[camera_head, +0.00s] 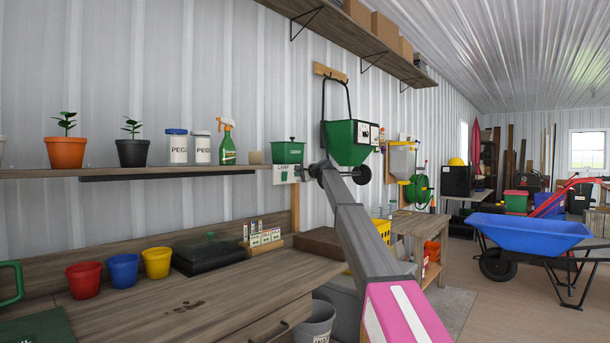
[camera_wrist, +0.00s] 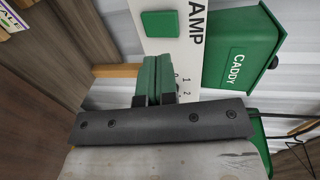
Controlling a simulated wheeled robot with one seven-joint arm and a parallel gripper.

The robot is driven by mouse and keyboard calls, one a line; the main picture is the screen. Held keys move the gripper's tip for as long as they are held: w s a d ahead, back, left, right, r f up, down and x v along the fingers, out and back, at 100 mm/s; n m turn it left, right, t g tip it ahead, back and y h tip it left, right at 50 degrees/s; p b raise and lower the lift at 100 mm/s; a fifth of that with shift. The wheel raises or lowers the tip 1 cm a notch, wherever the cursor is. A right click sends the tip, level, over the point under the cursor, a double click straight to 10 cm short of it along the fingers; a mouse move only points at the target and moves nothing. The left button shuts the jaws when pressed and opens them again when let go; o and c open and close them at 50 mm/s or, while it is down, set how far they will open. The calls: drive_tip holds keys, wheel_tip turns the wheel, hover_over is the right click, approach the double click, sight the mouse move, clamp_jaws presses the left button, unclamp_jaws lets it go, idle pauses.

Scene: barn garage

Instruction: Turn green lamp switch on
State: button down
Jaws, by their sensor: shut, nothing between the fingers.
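A white plate (camera_wrist: 181,50) lettered "AMP" in the wrist view fills the upper middle, turned sideways. A flat green square switch (camera_wrist: 160,23) sits on it, with small numerals beside my fingers. In the head view, the lamp plate (camera_head: 283,174) hangs under the shelf's right end, below a green caddy box (camera_head: 287,152). My gripper (camera_wrist: 156,62) is shut and empty, its green fingers together in front of the plate, just below the green square in the wrist view. Contact cannot be told.
The caddy (camera_wrist: 237,50) is close to the right of the plate in the wrist view. The wooden shelf (camera_head: 150,173) carries pots, jars and a spray bottle. A green spreader (camera_head: 350,143) hangs on the wall behind my arm. The workbench (camera_head: 190,302) lies below.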

sight(286, 174)
drive_tip(key=x, duration=0.4)
drive_tip(key=r+x, duration=0.1)
drive_tip(key=x, duration=0.1)
drive_tip(key=shift+w+a+r, duration=0.1)
drive_tip(key=shift+w, duration=0.1)
drive_tip(key=shift+a, duration=0.1)
